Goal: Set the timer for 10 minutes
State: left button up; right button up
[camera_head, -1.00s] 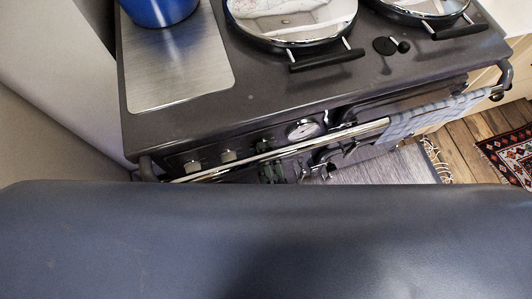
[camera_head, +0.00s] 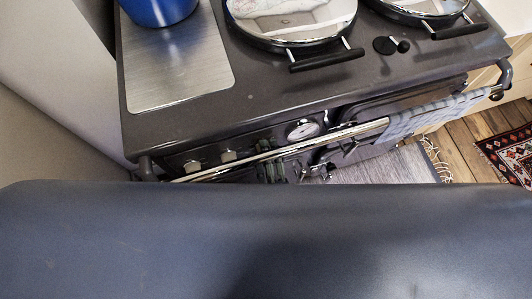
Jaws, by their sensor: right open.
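The dark grey range cooker (camera_head: 190,125) fills the upper middle of the head view. Its front panel holds two small metal knobs, one at the left (camera_head: 193,166) and one beside it (camera_head: 228,156), and a round white-faced dial (camera_head: 303,130). I cannot tell which of these is the timer, and no setting is readable. A small greenish-grey shape behind and below the rail, seemingly my right gripper (camera_head: 271,171), is low in front of the panel, right of the knobs. It is open and holds nothing visible. My left gripper is not in view.
A chrome rail (camera_head: 270,155) runs along the cooker's front, with a checked towel (camera_head: 420,117) at its right. A blue pot (camera_head: 160,10) and two round lids (camera_head: 290,20) are on top. My own dark body hides the lower half.

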jog(key=v, duration=1.2)
jog(key=shift+f, duration=0.1)
